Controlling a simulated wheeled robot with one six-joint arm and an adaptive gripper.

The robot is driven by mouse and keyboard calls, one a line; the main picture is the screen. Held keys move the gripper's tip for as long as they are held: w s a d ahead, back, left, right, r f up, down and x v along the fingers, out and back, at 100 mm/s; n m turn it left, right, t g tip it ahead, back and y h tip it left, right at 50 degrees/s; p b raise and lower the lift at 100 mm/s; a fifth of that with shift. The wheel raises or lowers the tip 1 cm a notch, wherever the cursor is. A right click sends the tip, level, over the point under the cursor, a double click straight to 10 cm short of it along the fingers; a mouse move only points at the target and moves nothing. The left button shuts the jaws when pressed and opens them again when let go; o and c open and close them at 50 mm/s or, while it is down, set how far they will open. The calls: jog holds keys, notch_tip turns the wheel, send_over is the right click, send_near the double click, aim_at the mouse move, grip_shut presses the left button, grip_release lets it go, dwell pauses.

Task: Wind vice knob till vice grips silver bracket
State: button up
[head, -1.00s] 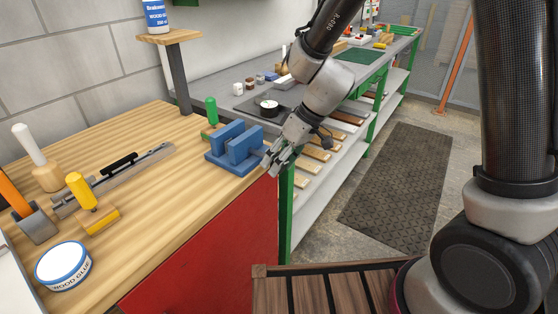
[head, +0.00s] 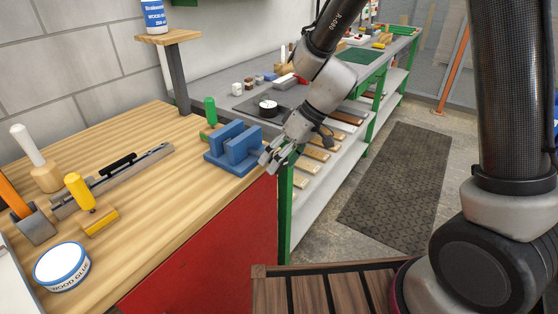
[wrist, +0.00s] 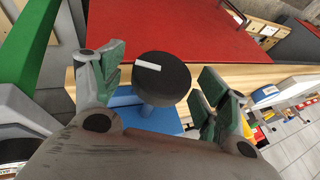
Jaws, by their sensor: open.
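The blue vice (head: 222,160) stands on the wooden bench at its right edge. In the wrist view, its round black knob (wrist: 161,78) with a white mark shows in front of the vice's blue body (wrist: 150,118). My gripper (head: 270,163) is at the right side of the vice, at the knob. Its green-padded fingers are open, one on each side of the knob, with gaps visible in the wrist view. The knob is hidden by my gripper in the head view. I cannot make out the silver bracket between the vice jaws.
A green-handled tool (head: 210,113) stands just behind the vice. Yellow-handled (head: 80,190) and white-handled (head: 30,145) tools and a glue tin (head: 62,266) are at the left. A grey shelved bench (head: 215,90) lies beyond, and the bench drops off right of the vice.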

jog(key=v, duration=1.1)
jog(key=shift+d+r, duration=0.15)
jog(key=shift+r, duration=0.15)
